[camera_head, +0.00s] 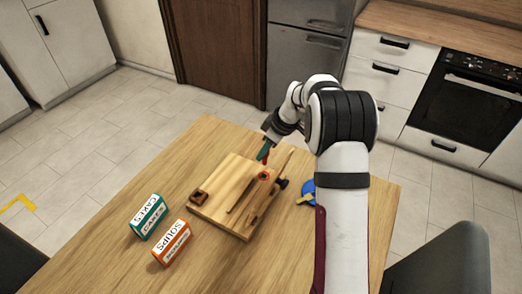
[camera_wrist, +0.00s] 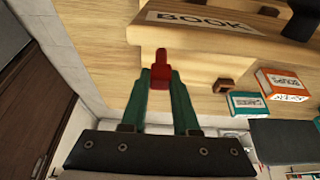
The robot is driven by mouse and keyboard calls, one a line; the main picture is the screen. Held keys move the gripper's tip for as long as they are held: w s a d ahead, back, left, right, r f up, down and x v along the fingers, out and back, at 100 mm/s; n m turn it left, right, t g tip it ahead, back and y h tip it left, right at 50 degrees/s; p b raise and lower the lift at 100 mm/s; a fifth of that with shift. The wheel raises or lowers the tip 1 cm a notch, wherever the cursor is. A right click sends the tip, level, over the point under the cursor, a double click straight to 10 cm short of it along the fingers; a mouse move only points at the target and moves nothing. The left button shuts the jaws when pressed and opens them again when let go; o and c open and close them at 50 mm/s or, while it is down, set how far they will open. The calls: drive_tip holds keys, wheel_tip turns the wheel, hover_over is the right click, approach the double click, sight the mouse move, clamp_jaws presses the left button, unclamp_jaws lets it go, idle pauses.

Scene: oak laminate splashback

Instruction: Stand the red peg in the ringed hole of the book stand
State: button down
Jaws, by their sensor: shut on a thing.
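My gripper (camera_head: 264,154) has green fingers and is shut on the red peg (camera_wrist: 160,73). The peg also shows, small, below the fingertips in the head view (camera_head: 266,159). The wooden book stand (camera_head: 222,211) lies on the table, with a label reading BOOK in the wrist view (camera_wrist: 211,22). A dark reddish ring (camera_head: 264,175) marks a hole towards the stand's right side, just below the peg in the head view. The peg seems held above the stand; the exact gap is unclear. The ringed hole cannot be made out in the wrist view.
A small brown square block with a dark opening (camera_head: 199,195) sits at the stand's left. A green CAKES box (camera_head: 148,217) and an orange SOUPS box (camera_head: 171,243) stand left of it. A blue round thing (camera_head: 307,191) lies right, near my arm. The table's far left is clear.

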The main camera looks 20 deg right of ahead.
sight(264, 164)
drive_tip(key=shift+f, duration=2.7)
drive_tip(key=shift+a+f, duration=0.1)
drive_tip(key=shift+f, duration=0.5)
drive_tip(key=c, duration=0.6)
unclamp_jaws()
drive_tip(key=shift+f, duration=0.1)
drive_tip(key=shift+r, duration=3.6)
